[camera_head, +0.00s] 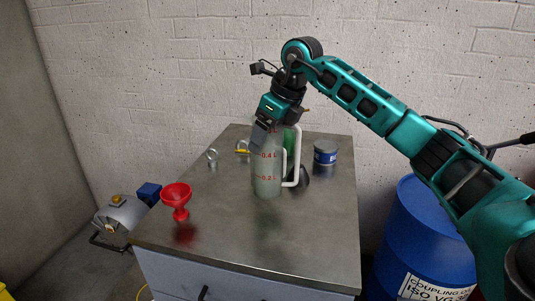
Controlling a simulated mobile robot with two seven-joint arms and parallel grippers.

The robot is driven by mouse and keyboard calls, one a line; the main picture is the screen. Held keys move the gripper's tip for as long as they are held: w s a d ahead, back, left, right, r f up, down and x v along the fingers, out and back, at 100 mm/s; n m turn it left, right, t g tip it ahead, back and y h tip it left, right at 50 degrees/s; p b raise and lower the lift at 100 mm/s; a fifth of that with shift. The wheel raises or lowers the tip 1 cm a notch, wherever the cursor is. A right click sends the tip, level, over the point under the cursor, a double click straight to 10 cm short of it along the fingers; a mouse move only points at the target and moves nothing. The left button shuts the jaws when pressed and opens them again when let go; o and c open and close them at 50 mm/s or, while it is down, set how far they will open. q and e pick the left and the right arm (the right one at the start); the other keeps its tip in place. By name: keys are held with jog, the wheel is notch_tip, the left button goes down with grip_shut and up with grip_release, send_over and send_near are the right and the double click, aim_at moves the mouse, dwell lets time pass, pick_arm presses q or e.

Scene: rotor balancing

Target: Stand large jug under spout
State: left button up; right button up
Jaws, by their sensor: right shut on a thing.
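A tall translucent grey-green jug (267,178) with red level marks and a white handle stands upright over the middle of the metal-topped bench (215,230). My right gripper (260,137) reaches down from above and is shut on the upper left part of the jug. The gripper hides part of the jug's rim. I cannot tell whether the jug's base touches the bench. A second, larger white handle (298,160) and a green thing (290,138) show just behind the jug, partly hidden. I cannot make out a spout. My left gripper is not in view.
A red funnel (177,198) stands at the bench's left edge. Small metal rings (212,158) lie at the back left. A dark blue tin (325,153) stands at the back right. A blue drum (415,240) is right of the bench. The front of the bench is clear.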

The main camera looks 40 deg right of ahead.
aim_at(267, 153)
jog(key=shift+f, duration=2.25)
jog(key=o, duration=1.4)
